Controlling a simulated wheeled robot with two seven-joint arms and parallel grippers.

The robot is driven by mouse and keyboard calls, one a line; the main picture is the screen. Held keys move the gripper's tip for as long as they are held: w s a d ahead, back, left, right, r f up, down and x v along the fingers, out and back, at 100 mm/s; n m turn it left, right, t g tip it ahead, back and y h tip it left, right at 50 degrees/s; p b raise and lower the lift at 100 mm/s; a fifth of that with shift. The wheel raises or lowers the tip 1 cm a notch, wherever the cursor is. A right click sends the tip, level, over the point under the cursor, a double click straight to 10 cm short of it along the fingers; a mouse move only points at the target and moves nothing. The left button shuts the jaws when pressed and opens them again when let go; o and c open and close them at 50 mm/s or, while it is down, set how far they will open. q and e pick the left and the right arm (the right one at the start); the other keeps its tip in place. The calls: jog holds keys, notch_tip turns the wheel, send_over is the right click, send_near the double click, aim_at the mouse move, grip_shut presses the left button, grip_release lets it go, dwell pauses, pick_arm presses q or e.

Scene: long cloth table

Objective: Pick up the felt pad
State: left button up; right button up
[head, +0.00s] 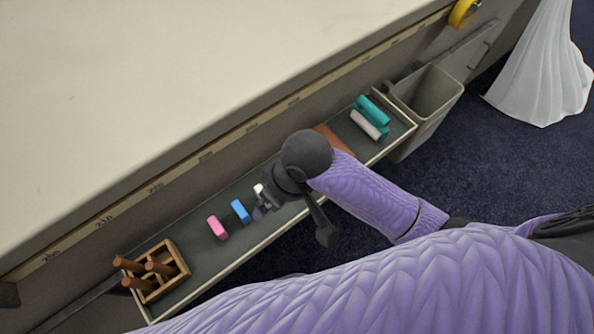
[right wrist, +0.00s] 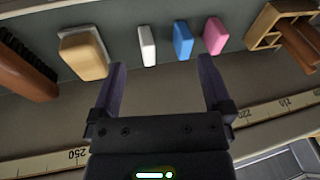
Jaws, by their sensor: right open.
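A tan block with a pale layer along its edge (right wrist: 83,55), which looks like the felt pad, lies in the tray at the upper left of the right wrist view. In the head view my right arm hides that spot. My right gripper (right wrist: 160,85) is open, with nothing between its fingers. Its fingers point toward the row of blocks, and the pad lies to the left of the left finger. In the head view the gripper (head: 262,206) is over the tray by the white block (head: 259,190). My left gripper is not in view.
The narrow tray (head: 200,270) also holds a blue block (head: 240,211), a pink block (head: 217,228), a wooden holder with handles (head: 158,280), and teal and white rolls (head: 368,118). A brown brush (right wrist: 25,70) lies left of the pad. A grey bin (head: 428,95) stands at the tray's far end.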

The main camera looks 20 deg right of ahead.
jog(key=w+d+h, duration=0.1)
jog(key=w+d, duration=0.1)
jog(key=w+d+r+m+h, duration=0.1)
jog(key=w, duration=0.2)
jog(key=w+d+g+h, duration=0.1)
jog(key=w+d, duration=0.1)
jog(key=w, duration=0.1)
jog(key=shift+d+r, duration=0.35)
jog(key=shift+d+f, duration=0.15)
jog(key=shift+d, duration=0.05)
jog(key=f+b, duration=0.3)
jog(key=f, duration=0.2)
jog(key=f+b, duration=0.3)
jog(key=f, duration=0.1)
jog(key=shift+d+f+b, duration=0.2)
jog(key=shift+f+b, duration=0.15)
jog(key=shift+f, duration=0.05)
jog(key=shift+r, duration=0.2)
jog(key=shift+c, duration=0.3)
jog(key=c, duration=1)
jog(key=shift+c, duration=1)
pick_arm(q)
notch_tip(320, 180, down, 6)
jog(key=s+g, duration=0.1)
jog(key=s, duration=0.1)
pick_arm(e)
jog(key=shift+c, duration=0.2)
